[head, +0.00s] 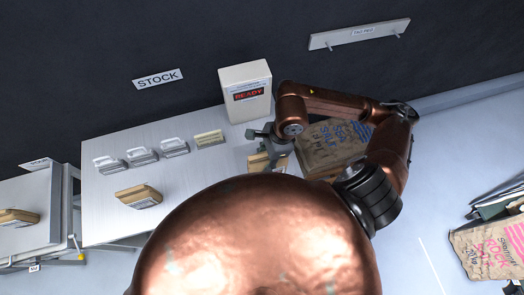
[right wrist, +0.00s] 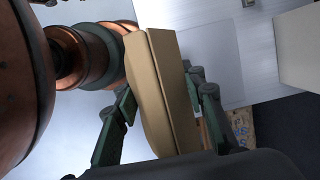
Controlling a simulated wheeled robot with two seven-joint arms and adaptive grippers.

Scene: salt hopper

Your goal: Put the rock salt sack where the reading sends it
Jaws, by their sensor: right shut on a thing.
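A large brown sack with pink lettering that seems to read rock salt (head: 487,250) lies at the lower right edge, partly cut off. A box (head: 245,78) stands at the back of the table, its dark display showing READY in red. My right gripper (head: 266,150) is over the table's right part, shut on a tan block-like packet (head: 260,163). In the right wrist view the packet (right wrist: 160,90) sits between the green fingers; any lettering on it is hidden. My left gripper is in neither view.
The pale table (head: 105,215) holds several clear-handled items (head: 142,156), a yellowish item (head: 209,138) and another tan packet (head: 138,197). A sack marked sea salt (head: 335,140) is beside my right arm. A side table (head: 42,190) at left carries a tan packet (head: 18,217).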

